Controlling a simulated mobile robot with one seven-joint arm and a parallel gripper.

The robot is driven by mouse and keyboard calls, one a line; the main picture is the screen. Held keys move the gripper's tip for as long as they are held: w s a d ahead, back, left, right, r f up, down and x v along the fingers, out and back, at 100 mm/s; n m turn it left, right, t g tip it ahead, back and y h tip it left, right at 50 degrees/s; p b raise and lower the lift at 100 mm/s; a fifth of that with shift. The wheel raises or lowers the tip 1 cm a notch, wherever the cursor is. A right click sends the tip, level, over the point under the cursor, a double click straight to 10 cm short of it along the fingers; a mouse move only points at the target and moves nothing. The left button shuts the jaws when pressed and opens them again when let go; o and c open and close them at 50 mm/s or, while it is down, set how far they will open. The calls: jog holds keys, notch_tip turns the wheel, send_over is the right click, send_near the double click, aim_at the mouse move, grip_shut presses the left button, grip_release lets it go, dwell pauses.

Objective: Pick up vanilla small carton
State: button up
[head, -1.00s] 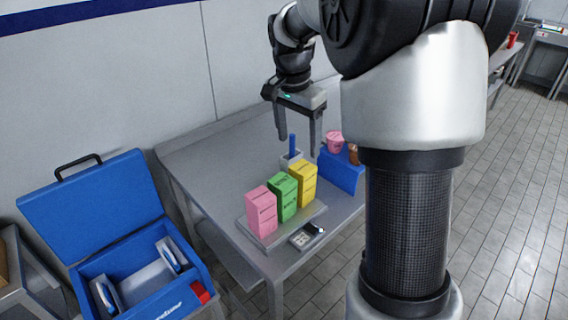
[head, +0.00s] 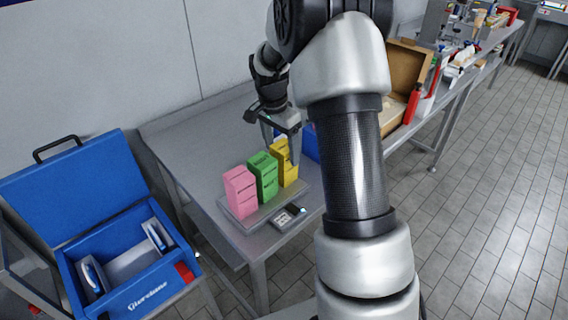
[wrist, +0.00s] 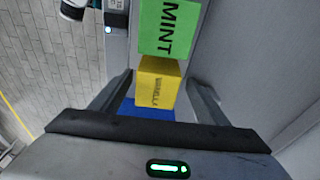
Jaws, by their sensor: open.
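The yellow carton (head: 288,174) stands upright at the right end of a row on a grey scale (head: 262,215). In the wrist view the yellow carton (wrist: 156,90) shows the word VANILLA. In the wrist view my open gripper (wrist: 160,80) has one finger on each side of the carton, with gaps visible on both sides. I cannot tell how far down the fingers reach. Nothing is held.
A green carton (head: 264,177), marked MINT in the wrist view (wrist: 170,25), stands close beside the yellow one. A pink carton (head: 240,193) stands at the left end. A blue container (head: 311,143) is just behind. An open blue cooler (head: 130,270) stands left; the table's left part is clear.

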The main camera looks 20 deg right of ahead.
jog(key=shift+w+d+f, duration=0.1)
jog(key=shift+d+f, duration=0.15)
jog(key=shift+f, duration=0.85)
jog(key=shift+s+d+f, duration=0.1)
jog(key=shift+d+f, duration=0.1)
jog(key=shift+f, duration=0.85)
jog(key=shift+w+d+f, duration=0.1)
jog(key=shift+d+f, duration=0.15)
jog(key=shift+f, duration=0.85)
jog(key=c, duration=1.2)
